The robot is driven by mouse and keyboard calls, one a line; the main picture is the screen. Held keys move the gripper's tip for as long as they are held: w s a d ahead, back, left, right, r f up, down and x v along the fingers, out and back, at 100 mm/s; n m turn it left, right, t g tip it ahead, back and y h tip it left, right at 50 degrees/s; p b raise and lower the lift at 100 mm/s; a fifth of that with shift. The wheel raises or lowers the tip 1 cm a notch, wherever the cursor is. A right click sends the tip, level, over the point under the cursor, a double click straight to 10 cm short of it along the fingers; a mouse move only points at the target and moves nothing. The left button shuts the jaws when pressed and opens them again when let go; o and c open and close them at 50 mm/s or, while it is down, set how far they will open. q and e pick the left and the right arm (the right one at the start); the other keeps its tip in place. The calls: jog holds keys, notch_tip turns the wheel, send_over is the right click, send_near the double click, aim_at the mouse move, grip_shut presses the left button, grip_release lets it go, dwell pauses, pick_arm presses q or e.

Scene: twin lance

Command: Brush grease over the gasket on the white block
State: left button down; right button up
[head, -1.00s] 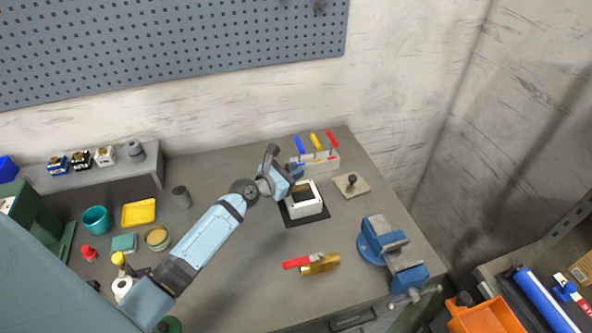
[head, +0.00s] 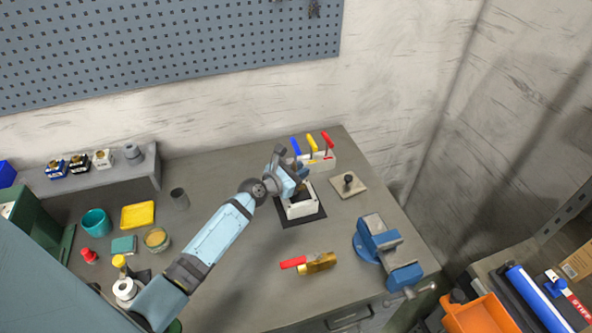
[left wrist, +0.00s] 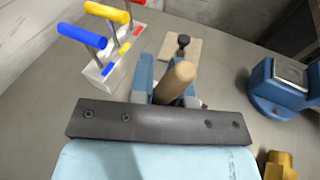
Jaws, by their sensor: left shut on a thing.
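The white block (head: 303,209) stands on a dark mat (head: 318,217) near the back right of the bench. Its top looks dark and is partly hidden by my gripper, so I cannot make out the gasket clearly. My left gripper (head: 299,175) is directly above the block, shut on a wooden-handled tool, likely the brush. The round wooden handle (left wrist: 176,80) shows between the blue fingers in the left wrist view. The brush's bristles are hidden, and I cannot tell whether they touch the block. A round pot with tan contents (head: 156,238) stands at the left. My right gripper is out of view.
A white rack (head: 322,162) with blue, yellow and red handles stands just behind the block. A beige plate with a dark knob (head: 348,185) is to its right. A blue vise (head: 385,245) is at the right edge. A red-handled brass item (head: 318,263) lies in front.

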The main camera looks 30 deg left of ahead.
pick_arm(q)
jog(key=shift+w+d+p, duration=0.55)
jog(key=shift+w+d, duration=0.3)
jog(key=shift+w, duration=0.1)
jog(key=shift+s+a+p, duration=0.3)
jog(key=shift+s+a, duration=0.2)
jog(key=shift+s, duration=0.05)
jog(key=shift+s+a, duration=0.1)
jog(key=shift+s+a, duration=0.35)
jog(key=shift+s, duration=0.05)
jog(key=shift+s+a, duration=0.4)
jog(key=shift+s, duration=0.05)
